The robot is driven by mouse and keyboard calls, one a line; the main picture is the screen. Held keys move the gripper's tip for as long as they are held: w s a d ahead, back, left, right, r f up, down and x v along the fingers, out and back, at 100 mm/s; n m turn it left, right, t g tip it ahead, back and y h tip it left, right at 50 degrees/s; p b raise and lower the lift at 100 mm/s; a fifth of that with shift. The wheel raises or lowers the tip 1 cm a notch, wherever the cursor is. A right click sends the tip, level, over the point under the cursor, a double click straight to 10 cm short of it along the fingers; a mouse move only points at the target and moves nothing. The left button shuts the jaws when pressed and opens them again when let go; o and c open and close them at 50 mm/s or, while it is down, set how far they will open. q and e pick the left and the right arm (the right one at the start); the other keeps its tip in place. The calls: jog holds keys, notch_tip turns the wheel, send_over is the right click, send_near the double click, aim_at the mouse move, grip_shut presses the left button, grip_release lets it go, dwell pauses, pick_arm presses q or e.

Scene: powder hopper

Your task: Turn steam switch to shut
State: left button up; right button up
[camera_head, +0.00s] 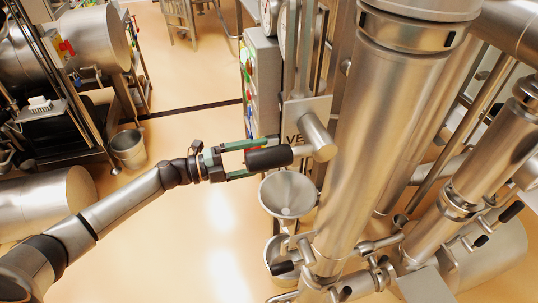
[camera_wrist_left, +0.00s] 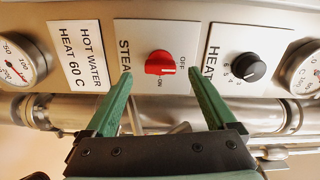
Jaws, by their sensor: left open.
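The steam switch (camera_wrist_left: 160,64) is a red knob on a pale plate lettered "STEA…", partly covered by a finger, in the left wrist view. OFF is printed to its right and ON below it. The knob lies roughly level, with a small white mark at its right end. My left gripper (camera_wrist_left: 160,74) is open, its green fingers to either side of the knob in the picture; I cannot tell whether they touch it. In the head view my left gripper (camera_head: 256,157) reaches in from the left, and I cannot make out the switch. My right gripper is not in view.
A black heat dial (camera_wrist_left: 244,67) sits right of the switch, a "HOT WATER HEAT 60 C" plate (camera_wrist_left: 84,55) left. A black handle (camera_head: 270,158) overlaps the gripper in the head view. A funnel (camera_head: 287,193) and large steel column (camera_head: 375,130) stand close by.

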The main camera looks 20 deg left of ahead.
pick_arm(q)
jog(key=b+v, duration=0.1)
jog(key=v, duration=0.7)
jog(key=shift+s+a, duration=0.3)
dwell(1.2)
